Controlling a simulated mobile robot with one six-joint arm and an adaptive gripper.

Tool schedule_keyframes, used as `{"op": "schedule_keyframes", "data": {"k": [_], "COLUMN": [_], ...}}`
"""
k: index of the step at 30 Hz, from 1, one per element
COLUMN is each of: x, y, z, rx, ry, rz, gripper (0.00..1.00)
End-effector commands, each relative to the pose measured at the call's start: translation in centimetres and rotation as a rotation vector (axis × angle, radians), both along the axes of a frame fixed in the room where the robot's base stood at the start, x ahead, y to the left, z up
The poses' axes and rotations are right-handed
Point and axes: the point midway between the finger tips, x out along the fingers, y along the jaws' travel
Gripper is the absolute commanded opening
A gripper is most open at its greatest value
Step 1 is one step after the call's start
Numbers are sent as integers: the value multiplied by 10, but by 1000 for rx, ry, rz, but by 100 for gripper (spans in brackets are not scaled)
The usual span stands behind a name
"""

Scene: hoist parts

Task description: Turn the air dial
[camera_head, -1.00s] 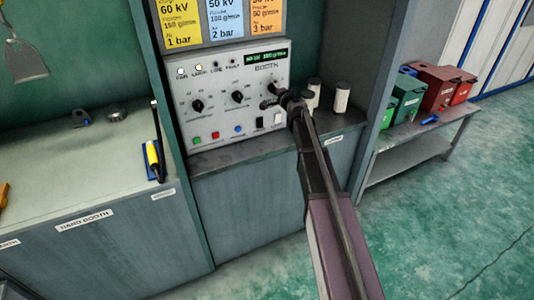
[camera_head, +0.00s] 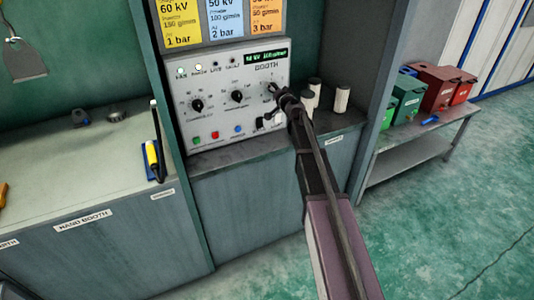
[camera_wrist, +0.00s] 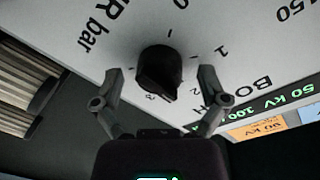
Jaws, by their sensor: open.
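The air dial is a black knob on the white booth panel (camera_head: 215,118). In the wrist view the air dial (camera_wrist: 159,72) sits ahead of my open gripper (camera_wrist: 159,82), between its two fingers, with bare gaps on both sides. Part of the "AIR bar" label and scale marks show around it. In the head view my gripper (camera_head: 275,92) is at the panel's right side and hides most of that dial. Two other black dials, a left one (camera_head: 197,105) and a middle one (camera_head: 237,96), are to its left.
A green display (camera_head: 266,56) is above the dial. Coloured setting cards (camera_head: 224,20) hang above the panel. White cylinders (camera_head: 341,97) stand on the counter right of my arm. A bench with green and red boxes (camera_head: 437,87) stands further right.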

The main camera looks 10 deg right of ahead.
Motion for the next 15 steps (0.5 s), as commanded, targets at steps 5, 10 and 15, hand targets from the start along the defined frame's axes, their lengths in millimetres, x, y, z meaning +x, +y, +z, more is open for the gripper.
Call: {"op": "schedule_keyframes", "data": {"k": [5, 10, 15], "x": [0, 0, 0], "y": [0, 0, 0], "z": [-1, -1, -1], "rx": [-96, -185, -275], "ry": [-31, -60, -89], "rz": [0, 0, 0], "gripper": [93, 93, 93]}}
